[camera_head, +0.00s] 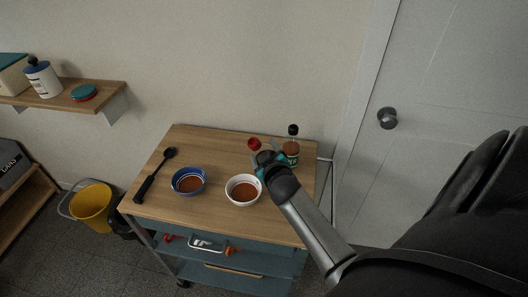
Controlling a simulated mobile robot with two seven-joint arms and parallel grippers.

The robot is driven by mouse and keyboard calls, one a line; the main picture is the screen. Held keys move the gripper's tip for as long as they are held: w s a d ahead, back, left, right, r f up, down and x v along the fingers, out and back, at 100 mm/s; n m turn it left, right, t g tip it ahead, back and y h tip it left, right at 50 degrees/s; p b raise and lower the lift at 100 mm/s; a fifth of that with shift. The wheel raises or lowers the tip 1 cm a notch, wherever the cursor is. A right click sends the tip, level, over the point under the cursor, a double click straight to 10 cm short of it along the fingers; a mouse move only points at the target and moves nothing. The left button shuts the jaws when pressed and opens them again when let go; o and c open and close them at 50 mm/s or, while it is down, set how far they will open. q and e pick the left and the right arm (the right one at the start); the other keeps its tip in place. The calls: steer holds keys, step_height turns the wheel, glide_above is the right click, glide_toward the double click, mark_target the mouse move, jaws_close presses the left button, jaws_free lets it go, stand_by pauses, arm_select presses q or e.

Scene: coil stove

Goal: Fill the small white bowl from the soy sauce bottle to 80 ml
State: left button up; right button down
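The small white bowl (232,197) stands upright on the wooden cart top, with brown liquid in it. My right gripper (268,160) is behind and right of this bowl, low over the cart top. A bottle with a red cap (254,144) shows just beyond the fingers; its body is mostly hidden by the gripper, and I cannot tell whether the fingers are shut on it. A brown bottle with a dark cap (291,148) stands just right of the gripper. Neither label can be read, so I cannot tell which is the soy sauce. My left gripper is not in view.
A blue bowl (177,189) with brown contents stands left of the white bowl. A black ladle (154,176) lies at the cart's left. A yellow bucket (91,207) is on the floor. A shelf (72,98) holds a jar. A door (440,90) is at right.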

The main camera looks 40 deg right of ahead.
steer(key=shift+f, duration=0.15)
steer(key=shift+n+h, duration=0.4)
steer(key=shift+n, duration=0.2)
step_height(320, 180, down, 5)
steer(key=b, duration=0.6)
steer(key=shift+d+f+b, duration=0.15)
steer(key=shift+b, duration=0.25)
steer(key=n+b, duration=0.1)
steer(key=d+n+h+b, duration=0.1)
steer(key=b, duration=0.1)
steer(key=shift+s+d+f, duration=0.2)
steer(key=shift+s+f, duration=0.05)
steer(key=shift+f, duration=0.15)
steer(key=f+n+h+b, duration=0.1)
steer(key=b, duration=0.1)
steer(key=d+n+h+b, duration=0.1)
steer(key=b, duration=0.2)
steer(key=shift+s+f+n, duration=0.15)
steer(key=shift+f+n, duration=0.25)
steer(key=shift+d+r+b, duration=0.1)
steer(key=shift+b, duration=0.2)
steer(key=shift+r+n, duration=0.4)
steer(key=shift+r+n+h, duration=0.5)
steer(key=shift+r, duration=0.1)
